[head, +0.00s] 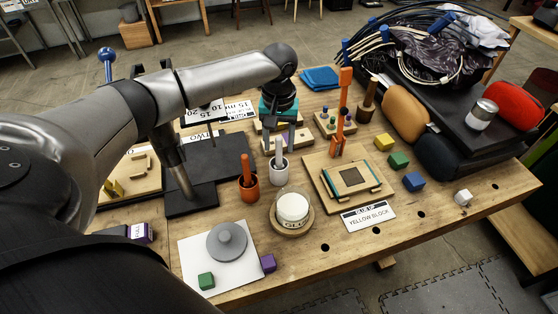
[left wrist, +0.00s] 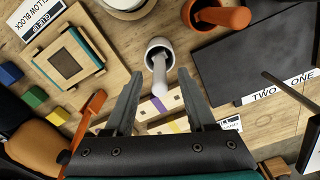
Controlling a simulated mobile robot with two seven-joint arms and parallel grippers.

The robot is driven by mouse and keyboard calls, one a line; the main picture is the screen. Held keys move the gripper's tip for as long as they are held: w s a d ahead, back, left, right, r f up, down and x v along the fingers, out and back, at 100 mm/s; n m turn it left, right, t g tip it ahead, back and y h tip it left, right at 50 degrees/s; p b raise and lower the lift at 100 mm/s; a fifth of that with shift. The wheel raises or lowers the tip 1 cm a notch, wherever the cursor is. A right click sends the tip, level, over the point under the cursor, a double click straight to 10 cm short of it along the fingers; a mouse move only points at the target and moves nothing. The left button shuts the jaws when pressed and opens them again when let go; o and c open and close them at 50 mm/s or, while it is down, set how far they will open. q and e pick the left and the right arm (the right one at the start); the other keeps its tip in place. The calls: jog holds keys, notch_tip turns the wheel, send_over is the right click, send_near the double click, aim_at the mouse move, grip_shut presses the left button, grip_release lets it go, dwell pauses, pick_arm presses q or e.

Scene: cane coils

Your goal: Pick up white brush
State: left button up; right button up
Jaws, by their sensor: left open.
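The white brush (head: 279,149) stands handle up in a small white cup (head: 278,168) near the middle of the workbench. In the left wrist view the brush handle (left wrist: 160,76) points from the white cup (left wrist: 158,47) toward the space between my fingers. My left gripper (head: 279,138) is above and just behind the cup in the head view, pointing down. Its two fingers are apart, one on each side of the handle in the left wrist view (left wrist: 160,88), with no clear contact. The brush's lower end is hidden in the cup. My right gripper is not in view.
An orange cup with an orange brush (head: 248,184) stands close left of the white cup. A glue jar (head: 292,208) is in front. A wooden board with a frame (head: 352,180) and an upright orange tool (head: 343,110) are to the right. Black plates (head: 225,160) lie left.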

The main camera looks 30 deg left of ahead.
pick_arm(q)
jog(key=shift+c, duration=0.4)
grip_shut()
